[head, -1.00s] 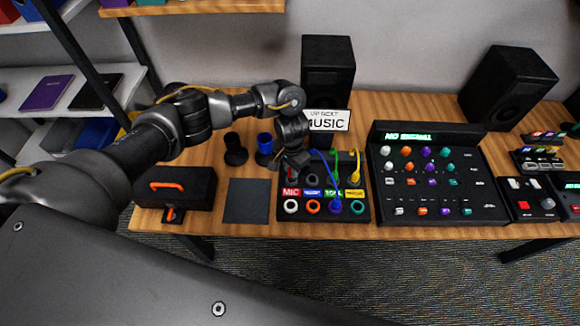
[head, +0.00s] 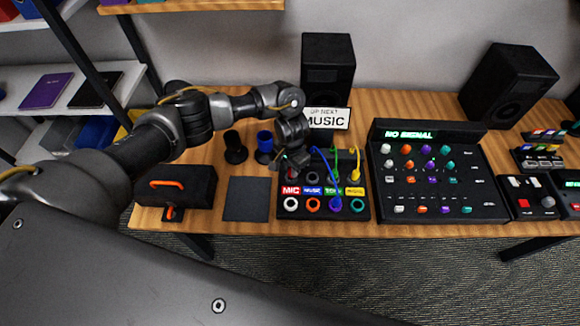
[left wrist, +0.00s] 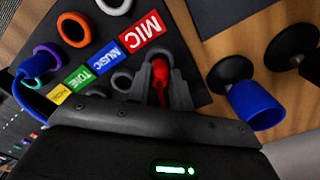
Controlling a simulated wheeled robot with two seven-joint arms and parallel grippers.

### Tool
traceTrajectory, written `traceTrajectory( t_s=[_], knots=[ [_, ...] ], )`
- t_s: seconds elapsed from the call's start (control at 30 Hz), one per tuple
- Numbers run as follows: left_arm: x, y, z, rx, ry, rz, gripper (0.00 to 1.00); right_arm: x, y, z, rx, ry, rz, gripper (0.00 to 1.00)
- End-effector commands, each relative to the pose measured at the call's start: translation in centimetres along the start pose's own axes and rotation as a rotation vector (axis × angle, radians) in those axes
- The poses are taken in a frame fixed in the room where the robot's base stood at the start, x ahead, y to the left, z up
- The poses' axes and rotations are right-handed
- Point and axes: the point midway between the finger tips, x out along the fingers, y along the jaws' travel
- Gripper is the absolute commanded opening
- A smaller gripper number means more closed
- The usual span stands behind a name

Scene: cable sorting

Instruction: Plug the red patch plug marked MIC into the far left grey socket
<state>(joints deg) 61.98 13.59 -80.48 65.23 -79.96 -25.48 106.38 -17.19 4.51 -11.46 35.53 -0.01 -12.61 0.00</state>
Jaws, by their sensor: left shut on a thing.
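My left gripper (head: 287,171) is over the back left of the black patch box (head: 324,215). In the left wrist view its fingers (left wrist: 160,82) are shut on the red plug (left wrist: 161,72), beside the red MIC label (left wrist: 143,32). The far left grey socket is mostly hidden by the fingers, and I cannot tell whether the plug is in it. The neighbouring grey socket (left wrist: 122,80), by the blue MUSIC label (left wrist: 105,58), looks empty. The white ring (head: 291,204) lies in front of the MIC label. My right gripper is not in view.
Blue, green and yellow cables (head: 353,150) rise from the box just right of my gripper. A blue cup-like piece (head: 265,140) and a black one (head: 235,148) stand to its left. A dark mat (head: 246,200) lies left of the box. The mixer (head: 440,214) stands right.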

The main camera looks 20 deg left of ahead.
Motion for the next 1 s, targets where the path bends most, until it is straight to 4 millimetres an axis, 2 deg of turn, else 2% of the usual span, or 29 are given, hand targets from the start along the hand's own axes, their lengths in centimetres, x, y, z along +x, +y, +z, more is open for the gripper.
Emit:
traceTrajectory(
  t_s=[0.83,0.87,1.0],
  knots=[
    [0.57,0.02,0.03,0.000,-0.001,0.000,0.00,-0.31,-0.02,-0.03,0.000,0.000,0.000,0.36],
    [0.57,0.02,0.03,0.000,-0.001,0.000,0.22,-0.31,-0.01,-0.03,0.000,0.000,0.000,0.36],
    [0.57,0.02,0.03,0.000,0.000,0.000,0.41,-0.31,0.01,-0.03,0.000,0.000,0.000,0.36]
  ],
)
